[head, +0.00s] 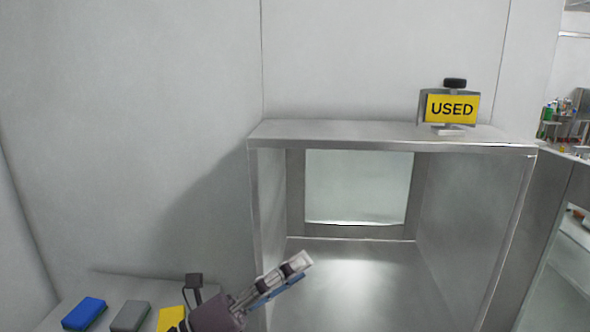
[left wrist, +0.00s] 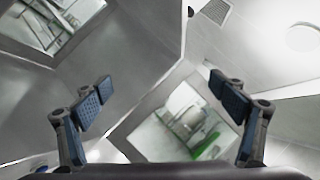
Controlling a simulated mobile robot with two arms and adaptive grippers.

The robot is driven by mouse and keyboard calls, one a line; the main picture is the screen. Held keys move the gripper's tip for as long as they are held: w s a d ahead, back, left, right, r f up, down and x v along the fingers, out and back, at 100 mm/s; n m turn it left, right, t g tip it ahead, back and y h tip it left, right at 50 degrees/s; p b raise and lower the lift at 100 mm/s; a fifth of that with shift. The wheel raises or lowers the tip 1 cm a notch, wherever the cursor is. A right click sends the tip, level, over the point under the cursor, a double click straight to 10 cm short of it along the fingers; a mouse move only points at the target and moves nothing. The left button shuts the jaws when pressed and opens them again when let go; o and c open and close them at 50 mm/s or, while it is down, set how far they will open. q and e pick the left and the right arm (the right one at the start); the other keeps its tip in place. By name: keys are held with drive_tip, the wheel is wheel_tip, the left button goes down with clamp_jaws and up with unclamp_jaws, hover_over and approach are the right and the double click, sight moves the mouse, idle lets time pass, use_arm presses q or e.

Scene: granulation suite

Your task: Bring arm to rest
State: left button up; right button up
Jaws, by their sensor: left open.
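My left gripper (head: 287,274) is low in the head view, in front of the left side of the open steel cabinet (head: 390,135). In the left wrist view my left gripper (left wrist: 160,84) has its two blue-padded fingers wide apart, with nothing between them. From the head view I cannot tell whether its tips are inside the cabinet opening. My right gripper is not in view.
A yellow USED sign (head: 452,108) stands on the cabinet top. The visible cabinet floor is bare, with a pale window (head: 358,187) behind. A blue block (head: 84,313), a grey block (head: 131,315) and a yellow block (head: 171,318) lie on a ledge (head: 112,285) at lower left.

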use_arm(q)
drive_tip(key=w+a+f+n+t+y, duration=0.3)
drive_tip(key=a+n+t+y, duration=0.3)
drive_tip(key=n, duration=0.5)
drive_tip(key=w+a+f+n+t+y, duration=0.2)
drive_tip(key=a+f+n+t+y, duration=0.15)
drive_tip(key=a+n+y, duration=0.55)
drive_tip(key=s+a+f+n+g+y, duration=0.2)
drive_tip(key=a+f+n+y, duration=0.1)
drive_tip(key=f+n, duration=0.3)
drive_tip(key=s+a+f+n+g+y, duration=0.2)
drive_tip(key=a+f+n+g, duration=0.15)
drive_tip(key=f, duration=0.45)
drive_tip(key=s+f+n+g, duration=0.3)
drive_tip(key=s+f+g, duration=0.2)
drive_tip(key=s+f, duration=0.6)
drive_tip(key=s+f+n+g, duration=0.3)
drive_tip(key=s+f+g, duration=0.35)
drive_tip(key=s, duration=0.85)
wheel_tip(320, 180, down, 27)
drive_tip(key=s, duration=0.2)
drive_tip(key=s+a+f+g, duration=0.1)
drive_tip(key=s+a+f, duration=0.1)
drive_tip(key=s+f, duration=1.3)
drive_tip(key=shift+s+f+g+h, duration=0.3)
drive_tip(key=shift+s+f+g, duration=0.05)
drive_tip(key=shift+s+a+f, duration=0.15)
drive_tip(key=shift+s+a, duration=0.05)
drive_tip(key=shift+s, duration=0.3)
drive_tip(key=shift+c, duration=0.2)
